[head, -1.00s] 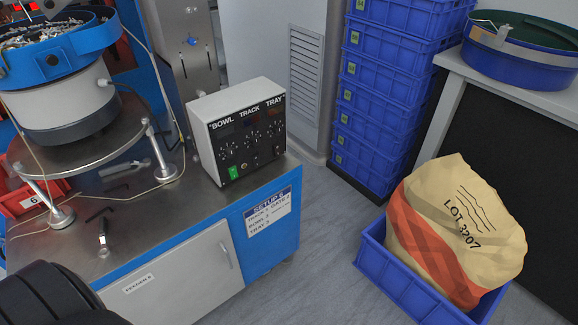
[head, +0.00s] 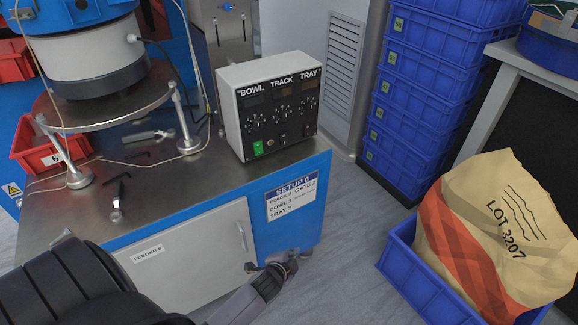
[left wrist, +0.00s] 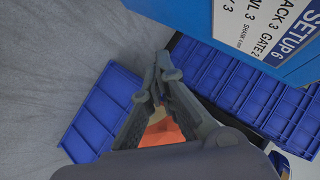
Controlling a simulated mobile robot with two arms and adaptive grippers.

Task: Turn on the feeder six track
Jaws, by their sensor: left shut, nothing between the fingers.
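The control box (head: 270,108) with BOWL, TRACK and TRAY columns stands on the steel-topped feeder six bench. Its black face has dials, small displays and a green switch (head: 258,148) at lower left. The track dial (head: 282,116) is in the middle column. The bench front bears a SETUP 6 label (head: 293,198), which also shows in the left wrist view (left wrist: 262,30). My left gripper (head: 275,265) is shut and empty, below the box and in front of the bench's blue front. In the left wrist view its fingertips (left wrist: 163,70) meet. My right gripper is not in view.
A bowl feeder (head: 85,50) stands on a round plate at the left. Stacked blue crates (head: 425,75) stand behind at right. A beige sack (head: 500,220) sits in a blue crate (head: 425,285). Floor between is clear.

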